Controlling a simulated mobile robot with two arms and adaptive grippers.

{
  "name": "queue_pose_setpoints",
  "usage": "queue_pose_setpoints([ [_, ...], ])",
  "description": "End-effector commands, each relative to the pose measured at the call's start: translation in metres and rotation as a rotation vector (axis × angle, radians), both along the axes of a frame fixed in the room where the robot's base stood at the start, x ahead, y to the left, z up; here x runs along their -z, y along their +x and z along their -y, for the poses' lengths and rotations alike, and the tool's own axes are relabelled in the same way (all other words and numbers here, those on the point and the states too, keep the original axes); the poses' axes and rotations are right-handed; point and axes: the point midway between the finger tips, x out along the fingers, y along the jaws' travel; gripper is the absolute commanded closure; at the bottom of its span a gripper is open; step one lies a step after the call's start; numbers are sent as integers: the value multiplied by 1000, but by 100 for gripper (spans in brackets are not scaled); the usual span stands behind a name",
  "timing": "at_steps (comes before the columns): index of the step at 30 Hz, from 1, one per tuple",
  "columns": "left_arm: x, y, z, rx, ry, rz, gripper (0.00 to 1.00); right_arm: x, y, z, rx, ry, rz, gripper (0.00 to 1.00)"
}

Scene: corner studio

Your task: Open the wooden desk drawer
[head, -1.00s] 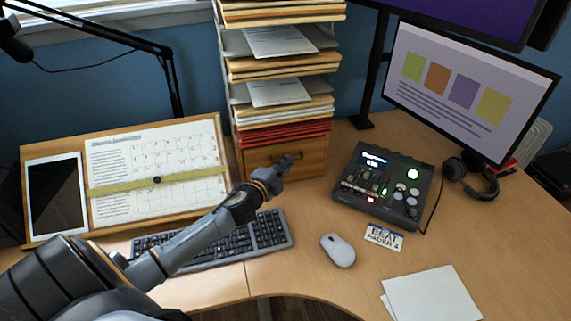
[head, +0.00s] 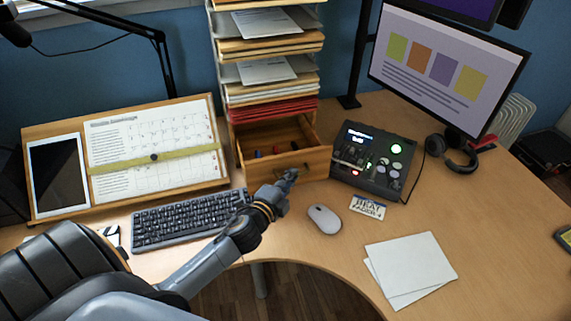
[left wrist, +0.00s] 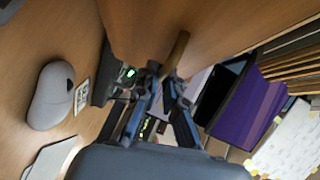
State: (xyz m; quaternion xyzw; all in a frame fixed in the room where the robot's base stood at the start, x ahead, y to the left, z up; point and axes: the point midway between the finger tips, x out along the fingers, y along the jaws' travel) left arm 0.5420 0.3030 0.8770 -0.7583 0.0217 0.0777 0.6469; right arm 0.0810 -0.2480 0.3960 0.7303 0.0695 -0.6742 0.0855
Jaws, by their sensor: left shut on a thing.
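The wooden desk drawer (head: 312,162) sits at the bottom of the paper organizer and is pulled out toward me. Its inside shows, with a few small red and dark items in it. My left gripper (head: 289,176) is at the middle of the drawer front, shut on the handle. In the left wrist view, the bar-like handle (left wrist: 178,48) stands out from the wooden front (left wrist: 225,30), and the gripper's fingers (left wrist: 163,80) are around its end. The fingers hide part of the handle. My right gripper is not in view.
A keyboard (head: 185,219) and a white mouse (head: 324,219) lie close to my left arm. A control pad (head: 372,160) with lit buttons stands just right of the drawer. White papers (head: 411,266) lie at the front right.

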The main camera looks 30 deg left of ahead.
Motion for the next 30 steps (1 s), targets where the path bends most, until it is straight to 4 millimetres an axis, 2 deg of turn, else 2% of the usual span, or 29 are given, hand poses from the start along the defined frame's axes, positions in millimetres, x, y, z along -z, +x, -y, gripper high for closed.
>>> queue_pose_setpoints([
  [3,2,-14,15,0,-5,-4,100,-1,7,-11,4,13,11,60],
  [8,2,-23,27,0,-3,-4,100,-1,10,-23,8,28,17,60],
  [23,2,-28,32,0,-1,-3,100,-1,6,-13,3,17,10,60],
  [24,2,-28,32,0,-1,-3,85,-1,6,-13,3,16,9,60],
  [27,1,-27,32,0,-1,-3,68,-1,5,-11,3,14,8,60],
  [30,1,-27,32,0,-1,-3,68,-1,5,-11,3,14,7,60],
])
